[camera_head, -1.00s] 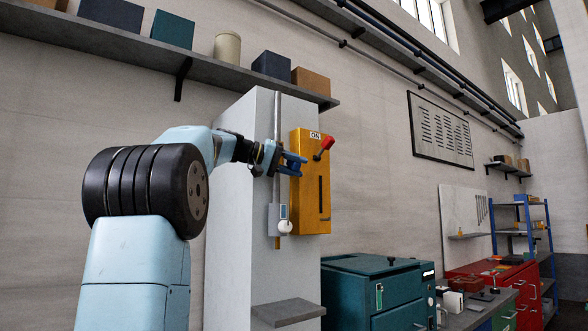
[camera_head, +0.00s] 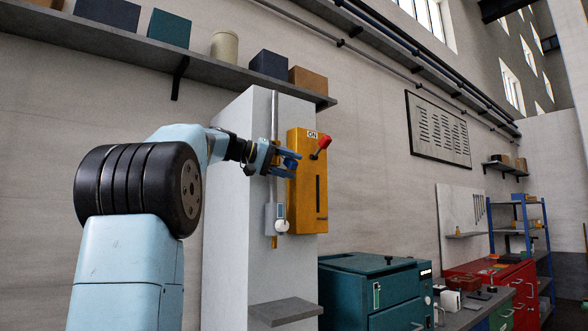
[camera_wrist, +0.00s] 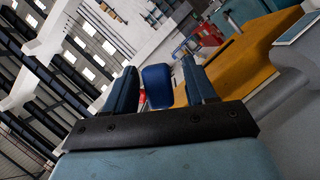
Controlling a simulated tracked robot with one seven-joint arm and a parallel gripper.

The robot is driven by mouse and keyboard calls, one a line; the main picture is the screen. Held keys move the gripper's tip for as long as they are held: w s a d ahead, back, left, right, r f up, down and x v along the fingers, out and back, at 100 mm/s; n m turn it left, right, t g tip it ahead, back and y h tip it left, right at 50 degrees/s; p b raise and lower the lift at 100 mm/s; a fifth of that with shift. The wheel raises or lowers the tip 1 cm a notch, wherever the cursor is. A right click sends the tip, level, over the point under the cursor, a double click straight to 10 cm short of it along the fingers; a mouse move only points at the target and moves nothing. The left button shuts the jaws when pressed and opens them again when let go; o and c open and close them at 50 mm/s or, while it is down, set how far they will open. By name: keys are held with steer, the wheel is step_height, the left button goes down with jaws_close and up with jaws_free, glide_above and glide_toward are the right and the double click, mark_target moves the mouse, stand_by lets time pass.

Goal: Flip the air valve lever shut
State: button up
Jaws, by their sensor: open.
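My gripper (camera_head: 287,162) is open in front of the left side of the yellow box, near the vertical grey pipe (camera_head: 274,115). In the wrist view its two blue fingers (camera_wrist: 160,88) stand apart. A rounded blue block (camera_wrist: 157,87) shows between them, apparently the air valve lever's grip; I cannot tell whether a finger touches it. The valve body is hidden behind the gripper in the head view. The yellow box (camera_head: 310,195) carries an ON label and a red-knobbed lever (camera_head: 321,146), tilted up to the right.
A grey column (camera_head: 232,220) stands behind my arm. A teal cabinet (camera_head: 375,285) stands below right, and a loaded shelf (camera_head: 200,78) runs above. Open air lies right of the yellow box.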

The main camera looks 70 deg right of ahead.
steer(key=v, duration=1.3)
steer(key=shift+f, duration=0.15)
steer(key=w+a+f+n+t, duration=0.6)
steer(key=w+a+f+t, duration=0.1)
steer(key=a+f, duration=0.35)
steer(key=w+a+f+n+t, duration=0.65)
steer(key=a+f, duration=0.35)
steer(key=f, duration=0.2)
steer(key=s+a+f+n+t+y, duration=0.2)
steer(key=a+f+y, duration=0.2)
steer(key=a+f, duration=0.7)
steer(key=s+a+f+n+t+y, duration=0.2)
steer(key=a+f, duration=1)
steer(key=a, duration=0.7)
steer(key=s+n+y, duration=0.1)
steer(key=y, duration=0.1)
steer(key=shift+s+a+f+t+y, duration=0.3)
steer(key=shift+a+t+y, duration=0.05)
steer(key=shift+a+y, duration=0.05)
